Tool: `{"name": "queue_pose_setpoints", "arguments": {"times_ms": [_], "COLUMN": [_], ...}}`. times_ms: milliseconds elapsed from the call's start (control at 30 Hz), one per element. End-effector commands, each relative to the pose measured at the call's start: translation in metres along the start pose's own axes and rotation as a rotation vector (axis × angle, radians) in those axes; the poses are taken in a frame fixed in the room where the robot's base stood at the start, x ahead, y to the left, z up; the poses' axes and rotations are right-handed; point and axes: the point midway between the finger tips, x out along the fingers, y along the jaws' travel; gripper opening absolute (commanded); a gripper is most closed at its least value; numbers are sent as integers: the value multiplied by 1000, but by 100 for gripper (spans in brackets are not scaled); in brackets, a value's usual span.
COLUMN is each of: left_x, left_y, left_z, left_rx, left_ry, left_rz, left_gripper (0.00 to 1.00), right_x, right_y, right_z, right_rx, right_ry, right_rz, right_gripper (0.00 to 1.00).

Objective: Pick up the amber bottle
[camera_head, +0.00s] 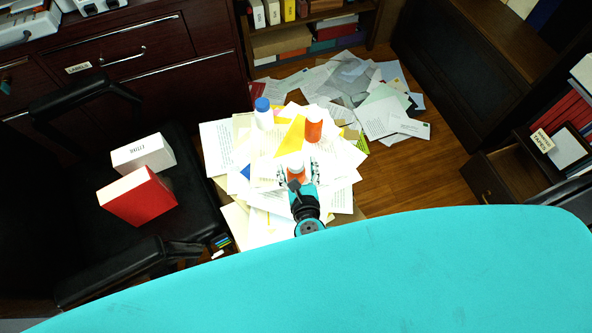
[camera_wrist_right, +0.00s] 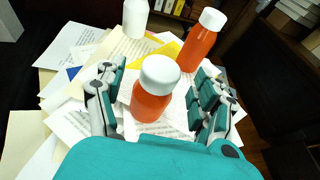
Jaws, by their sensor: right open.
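Two amber bottles with white caps stand upright on a paper-covered surface. The nearer amber bottle (camera_head: 296,174) is between the fingers of my right gripper (camera_head: 296,184) in the head view. In the right wrist view this bottle (camera_wrist_right: 150,104) stands between the spread fingers of my right gripper (camera_wrist_right: 160,92), with a visible gap on each side. The farther amber bottle (camera_head: 314,131) stands beyond the gripper, also in the right wrist view (camera_wrist_right: 198,46). My right gripper is open. My left gripper does not show.
A white bottle with a blue cap (camera_head: 264,118) stands at the back left of the papers (camera_head: 345,170). A black chair (camera_head: 200,190) at left carries a red box (camera_head: 145,200) and a white box (camera_head: 145,153). More papers (camera_head: 380,105) lie on the wooden floor.

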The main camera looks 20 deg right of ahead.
Motion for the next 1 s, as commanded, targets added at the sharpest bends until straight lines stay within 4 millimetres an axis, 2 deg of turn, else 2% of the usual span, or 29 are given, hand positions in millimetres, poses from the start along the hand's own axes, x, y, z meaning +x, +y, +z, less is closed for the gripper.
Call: {"name": "queue_pose_setpoints", "arguments": {"times_ms": [133,400,900,1000], "left_x": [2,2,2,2], "left_y": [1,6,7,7], "left_z": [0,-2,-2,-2], "left_rx": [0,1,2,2], "left_ry": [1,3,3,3], "left_rz": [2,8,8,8], "left_gripper": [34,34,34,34], "right_x": [18,22,21,21], "right_y": [0,0,0,0], "right_z": [-1,-1,-1,-1], "right_rx": [1,1,1,1], "right_ry": [1,2,3,3], "right_rz": [0,1,1,1], "right_gripper": [70,70,6,4]}}
